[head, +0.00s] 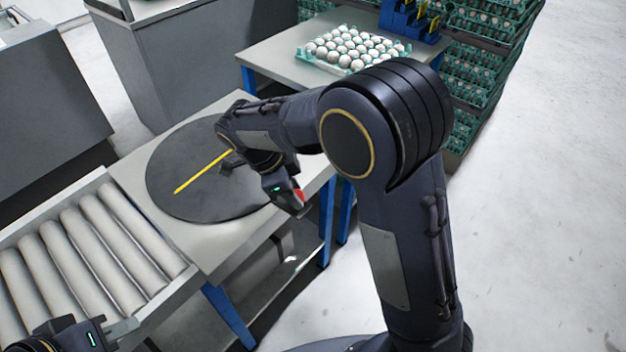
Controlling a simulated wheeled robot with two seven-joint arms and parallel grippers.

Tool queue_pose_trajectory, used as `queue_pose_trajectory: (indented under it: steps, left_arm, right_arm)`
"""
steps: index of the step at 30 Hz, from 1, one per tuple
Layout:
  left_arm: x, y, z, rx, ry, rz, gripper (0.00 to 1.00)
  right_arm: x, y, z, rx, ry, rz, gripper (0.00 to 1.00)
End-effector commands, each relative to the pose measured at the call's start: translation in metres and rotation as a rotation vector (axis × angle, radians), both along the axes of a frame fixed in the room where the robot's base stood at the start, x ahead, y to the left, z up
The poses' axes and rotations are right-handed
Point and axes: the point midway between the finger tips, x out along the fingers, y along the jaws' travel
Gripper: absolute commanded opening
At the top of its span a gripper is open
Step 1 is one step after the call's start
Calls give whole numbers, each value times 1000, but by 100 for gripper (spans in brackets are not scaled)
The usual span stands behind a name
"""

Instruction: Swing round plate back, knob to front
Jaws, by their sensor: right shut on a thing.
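The round plate (185,165) is a dark grey disc with a yellow stripe (200,174), lying on a light table. The stripe runs from near the plate's left front towards its back, where my right wrist covers its end. My right gripper (293,203) is low at the plate's right edge and shut. A red part (299,196) shows at its end; I take it for the knob, though the fingers hide most of it.
A roller conveyor (85,245) adjoins the table (215,245) at the left. Behind, another table (275,62) carries a tray of white eggs (350,48) and a blue rack (410,22). Stacked egg trays (480,75) stand at the back right. Open floor lies at the right.

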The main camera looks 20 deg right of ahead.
Motion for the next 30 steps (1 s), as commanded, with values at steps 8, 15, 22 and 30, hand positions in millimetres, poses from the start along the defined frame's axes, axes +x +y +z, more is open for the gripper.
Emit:
queue_pose_trajectory:
  steps: [8, 15, 22, 30]
  left_arm:
    - [0, 0, 3, 0, 0, 0, 26]
    - [0, 0, 3, 0, 0, 0, 26]
    - [0, 0, 3, 0, 0, 0, 26]
    - [0, 0, 3, 0, 0, 0, 26]
  right_arm:
    - [-2, 17, 1, 0, -2, -36, 0]
    - [-3, 19, 0, 3, 0, -40, 0]
    - [-3, 20, 0, 4, 1, -39, 42]
    - [-2, 18, 0, 2, 0, -39, 55]
